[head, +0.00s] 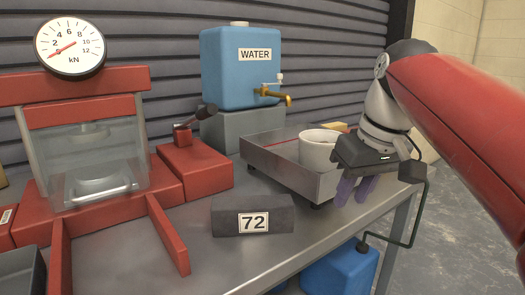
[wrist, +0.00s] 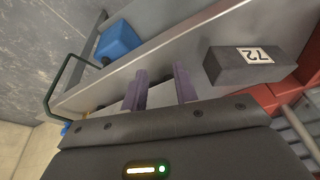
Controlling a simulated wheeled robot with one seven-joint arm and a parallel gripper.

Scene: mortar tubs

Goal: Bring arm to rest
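My gripper (head: 354,188) hangs at the right of the bench, in front of the white tub (head: 318,149). Its two purple fingers point down and stand apart, with nothing visible between them. In the wrist view the fingers (wrist: 160,92) are also apart, with only the grey bench top and its edge behind them. My red arm reaches in from the right in the head view.
The tub stands in a metal tray (head: 285,160). A block marked 72 (head: 235,215) lies on the bench (head: 215,262). A red press (head: 95,150) stands left; a blue water tank (head: 240,75) with a brass tap stands behind. A blue container (head: 340,272) is below the bench.

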